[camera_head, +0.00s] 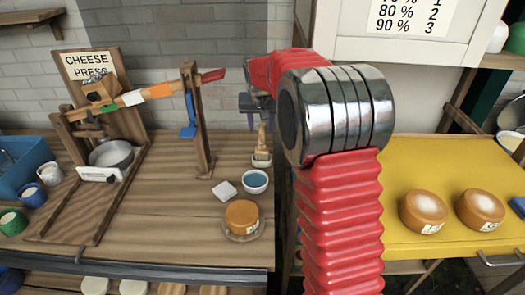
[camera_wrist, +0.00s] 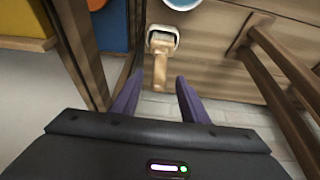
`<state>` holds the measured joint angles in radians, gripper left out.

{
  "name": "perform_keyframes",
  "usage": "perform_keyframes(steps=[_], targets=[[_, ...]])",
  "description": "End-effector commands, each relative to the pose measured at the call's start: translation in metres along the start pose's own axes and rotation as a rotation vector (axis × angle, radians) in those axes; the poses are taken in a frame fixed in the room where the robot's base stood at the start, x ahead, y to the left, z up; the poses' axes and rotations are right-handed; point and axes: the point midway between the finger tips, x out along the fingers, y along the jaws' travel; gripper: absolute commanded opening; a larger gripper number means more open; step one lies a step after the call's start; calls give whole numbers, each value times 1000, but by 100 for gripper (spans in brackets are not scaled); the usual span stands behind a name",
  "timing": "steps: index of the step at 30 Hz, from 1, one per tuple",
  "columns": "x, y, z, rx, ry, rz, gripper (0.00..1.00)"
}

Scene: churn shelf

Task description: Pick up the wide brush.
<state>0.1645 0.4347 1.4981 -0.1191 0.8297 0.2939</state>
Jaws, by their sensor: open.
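The wide brush (camera_head: 262,142) stands at the back of the wooden bench, its pale wooden handle up and its lower end in a small white holder (camera_head: 262,161). In the wrist view the brush (camera_wrist: 160,46) lies ahead of my gripper, between the lines of the two purple fingers and a little left of centre. My gripper (camera_wrist: 157,95) is open and empty, with a gap between its fingertips and the brush. In the head view my gripper (camera_head: 255,120) is partly hidden by my red arm and hangs just above and behind the brush handle.
A bowl of blue liquid (camera_head: 255,181), a white cloth (camera_head: 224,190) and an orange cheese (camera_head: 242,216) sit in front of the brush. The wooden post (camera_head: 200,135) of the cheese press stands to its left. A yellow table (camera_head: 440,185) with two cheeses is at right.

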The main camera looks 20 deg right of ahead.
Motion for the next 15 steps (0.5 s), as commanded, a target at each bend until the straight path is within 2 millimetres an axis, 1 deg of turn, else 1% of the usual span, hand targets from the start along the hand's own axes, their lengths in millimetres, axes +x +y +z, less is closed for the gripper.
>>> perform_keyframes(steps=[1, 4, 15], targets=[[7, 0, 0, 0, -2, 1, 41], [13, 0, 0, 0, 1, 0, 41], [15, 0, 0, 1, 0, 0, 41]])
